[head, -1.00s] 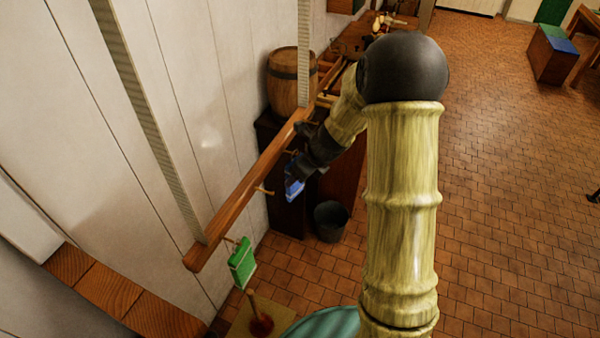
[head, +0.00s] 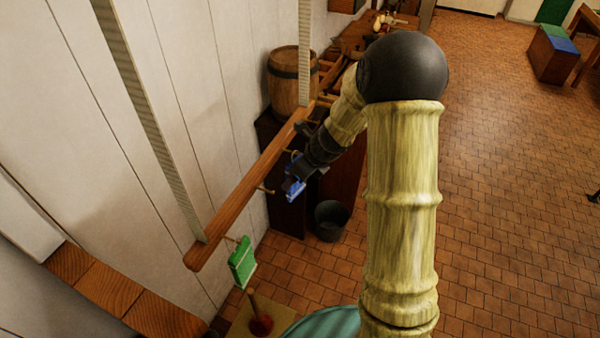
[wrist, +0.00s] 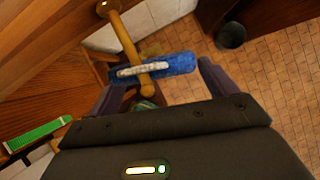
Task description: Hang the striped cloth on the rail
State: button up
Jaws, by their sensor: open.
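A blue cloth with a pale band (wrist: 183,63), the only one here that could be the striped cloth, is at a peg (wrist: 124,35) of the wooden rail (head: 238,196). It also shows in the head view (head: 294,189), below the rail. The peg crosses the cloth in the wrist view; I cannot tell exactly how the cloth sits on it. My gripper (wrist: 165,76) is open, its fingers at either side of the cloth. In the head view my gripper (head: 297,174) is small and dark beside the rail, partly hiding the cloth.
A green cloth (head: 242,262) hangs from the rail's near peg. A barrel (head: 291,82) stands beyond the rail's far end, and a dark bucket (head: 331,220) stands on the floor below. The white wall (head: 160,130) is close on the left; open tiled floor (head: 500,180) lies right.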

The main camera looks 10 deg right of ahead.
jog(key=shift+r, duration=0.1)
jog(key=v, duration=1.7)
jog(key=shift+d+r, duration=0.1)
jog(key=shift+r, duration=0.05)
jog(key=s+a+f+n+g+h+b, duration=0.1)
jog(key=s+f+n, duration=0.5)
jog(key=n, duration=0.8)
jog(key=s+a+f+n+g+h+b, duration=0.1)
jog(key=s+f+n, duration=0.5)
jog(key=n, duration=0.8)
jog(key=s+a+h+b, duration=0.1)
jog(key=s, duration=0.2)
jog(key=shift+a+f+h, duration=0.25)
jog(key=shift+a+h, duration=0.05)
jog(key=shift+a, duration=0.05)
